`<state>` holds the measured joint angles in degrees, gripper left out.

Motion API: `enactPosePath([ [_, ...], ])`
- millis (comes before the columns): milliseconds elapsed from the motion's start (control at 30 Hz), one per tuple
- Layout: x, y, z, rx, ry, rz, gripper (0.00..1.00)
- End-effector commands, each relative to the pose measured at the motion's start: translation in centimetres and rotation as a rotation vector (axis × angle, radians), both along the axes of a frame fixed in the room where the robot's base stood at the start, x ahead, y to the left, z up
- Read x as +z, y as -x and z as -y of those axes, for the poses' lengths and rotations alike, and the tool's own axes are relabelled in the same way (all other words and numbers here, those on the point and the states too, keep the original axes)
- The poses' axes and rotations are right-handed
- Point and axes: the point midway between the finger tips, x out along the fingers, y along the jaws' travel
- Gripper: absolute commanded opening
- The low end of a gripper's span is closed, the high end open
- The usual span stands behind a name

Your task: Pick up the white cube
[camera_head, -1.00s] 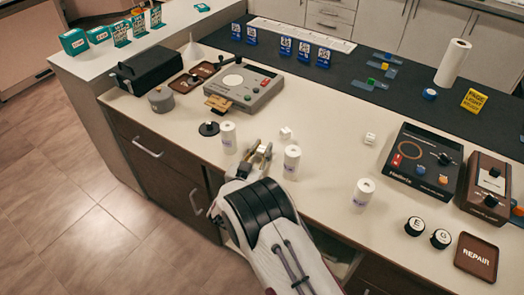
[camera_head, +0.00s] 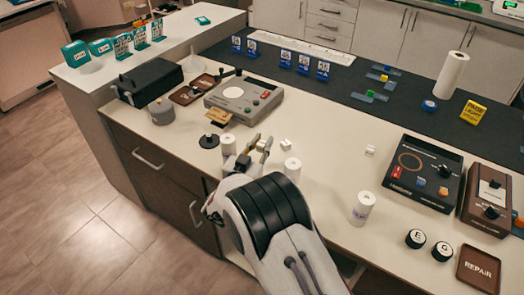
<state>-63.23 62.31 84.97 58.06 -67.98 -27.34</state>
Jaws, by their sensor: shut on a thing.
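My gripper (camera_head: 258,147) is over the white counter, between two white rolls. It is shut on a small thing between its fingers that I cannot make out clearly. A white cube (camera_head: 286,146) rests on the counter just right of the fingertips, apart from them. Another small white cube (camera_head: 370,150) lies farther right, clear of everything. My arm and wrist cover the counter in front of the gripper.
White rolls stand close by, at the left (camera_head: 228,146), at the right (camera_head: 292,169) and farther right (camera_head: 362,208). A black box (camera_head: 423,173) stands right. The counter between the cubes is free.

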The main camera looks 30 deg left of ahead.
Motion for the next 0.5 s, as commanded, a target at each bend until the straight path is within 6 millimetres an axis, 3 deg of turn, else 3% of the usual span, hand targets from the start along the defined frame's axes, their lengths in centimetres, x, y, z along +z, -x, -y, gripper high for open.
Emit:
enactPosePath([
  [200, 1.6, 0.0, 0.0, 0.000, -0.001, 0.000, 0.05],
  [500, 2.0, 0.0, 0.0, 0.000, 0.000, 0.000, 0.05],
])
